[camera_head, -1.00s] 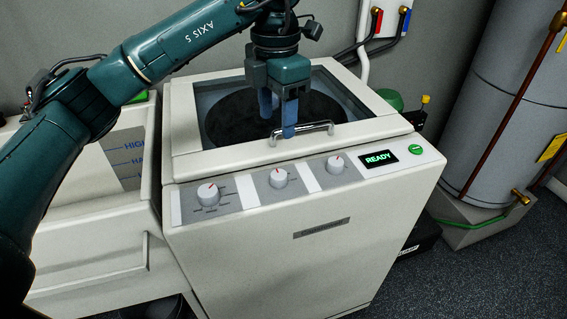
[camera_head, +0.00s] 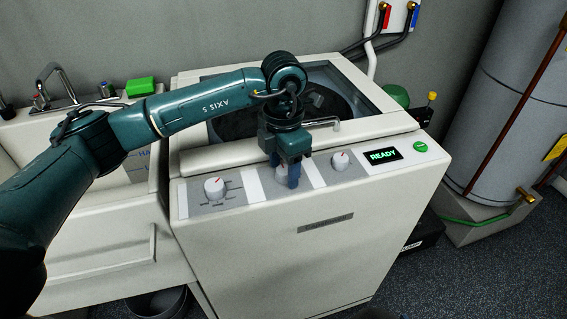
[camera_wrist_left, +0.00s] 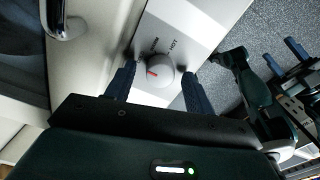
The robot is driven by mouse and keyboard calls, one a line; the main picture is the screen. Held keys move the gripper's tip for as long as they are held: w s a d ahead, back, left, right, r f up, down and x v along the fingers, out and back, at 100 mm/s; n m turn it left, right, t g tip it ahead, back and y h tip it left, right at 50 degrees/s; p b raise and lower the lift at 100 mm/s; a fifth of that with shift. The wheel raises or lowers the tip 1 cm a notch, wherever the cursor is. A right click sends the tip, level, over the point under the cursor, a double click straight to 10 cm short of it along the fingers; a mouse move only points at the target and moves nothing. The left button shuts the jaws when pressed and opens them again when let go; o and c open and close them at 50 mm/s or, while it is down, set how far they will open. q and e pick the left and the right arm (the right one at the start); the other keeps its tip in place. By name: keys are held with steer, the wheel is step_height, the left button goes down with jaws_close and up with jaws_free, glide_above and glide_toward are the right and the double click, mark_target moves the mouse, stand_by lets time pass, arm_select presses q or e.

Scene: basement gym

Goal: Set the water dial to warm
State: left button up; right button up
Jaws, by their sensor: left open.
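The washer's control panel (camera_head: 234,196) carries three white dials. The middle one, the water dial (camera_wrist_left: 159,70), shows in the left wrist view with labels that look like WARM and HOT above it. In the head view this dial (camera_head: 281,174) is mostly hidden behind my fingers. My left gripper (camera_head: 285,173) is open, pointing down, with one finger on each side of the dial; I cannot tell whether they touch it. My right gripper (camera_wrist_left: 298,58) appears at the right of the wrist view, away from the panel.
A left dial (camera_head: 215,188) and a right dial (camera_head: 340,161) flank the middle one. A READY display (camera_head: 383,156) and green button (camera_head: 420,147) are further right. The lid handle (camera_head: 322,124) lies just behind my gripper. A sink (camera_head: 22,150) stands left.

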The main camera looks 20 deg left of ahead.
arm_select(q)
steer(key=shift+c, duration=0.2)
steer(key=c, duration=0.9)
